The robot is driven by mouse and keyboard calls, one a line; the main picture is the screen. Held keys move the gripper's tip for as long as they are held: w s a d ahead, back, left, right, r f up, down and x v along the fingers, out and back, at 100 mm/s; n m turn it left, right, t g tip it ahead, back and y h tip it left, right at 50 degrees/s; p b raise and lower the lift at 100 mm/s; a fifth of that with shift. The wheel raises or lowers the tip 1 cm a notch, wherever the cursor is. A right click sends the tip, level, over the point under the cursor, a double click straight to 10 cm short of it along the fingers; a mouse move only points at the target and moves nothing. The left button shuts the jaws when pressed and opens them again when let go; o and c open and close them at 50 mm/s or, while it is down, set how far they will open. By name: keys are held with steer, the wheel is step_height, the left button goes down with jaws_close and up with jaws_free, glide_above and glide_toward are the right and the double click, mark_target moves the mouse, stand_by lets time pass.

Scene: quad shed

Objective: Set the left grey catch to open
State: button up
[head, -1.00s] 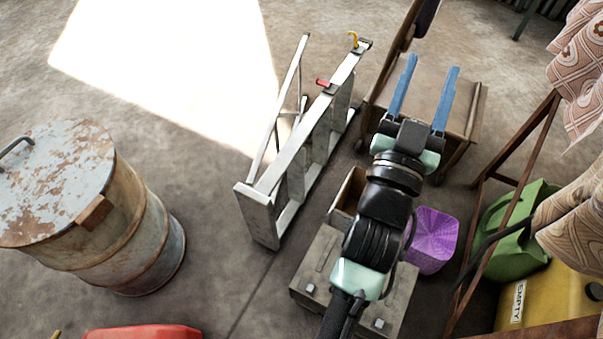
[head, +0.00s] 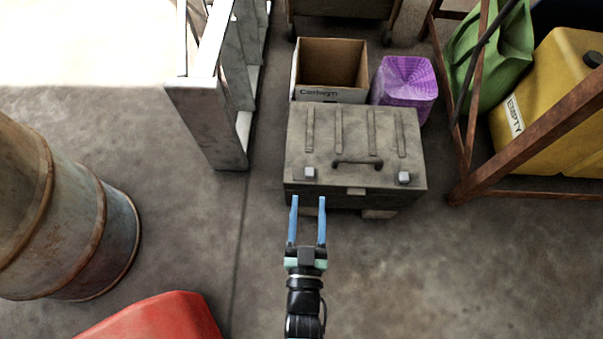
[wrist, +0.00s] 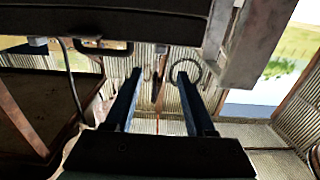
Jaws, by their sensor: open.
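The grey-brown metal box (head: 355,135) stands on the floor at the centre of the head view, with a dark handle on its lid. The left grey catch (head: 310,173) is a small pale block near the lid's front left corner. A matching right catch (head: 404,177) sits near the front right corner. My gripper (head: 308,199) is open and empty, its blue fingers pointing at the box's front just below the left catch in the picture. No contact with the catch shows.
Behind the box are an open cardboard box (head: 330,93) and a purple woven container (head: 405,85). A rusty frame (head: 520,150) stands right. Floor right of my gripper is clear.

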mark_target(310, 167)
steer(key=w+b, duration=0.2)
steer(key=w, duration=0.1)
steer(key=w+b, duration=0.2)
steer(key=w, duration=0.2)
steer(key=w+f+b, duration=0.1)
steer(key=w+b, duration=0.1)
steer(key=w, duration=0.2)
steer(key=shift+w+f, duration=0.1)
steer(key=shift+w, duration=0.55)
jaws_close()
stand_by(0.8)
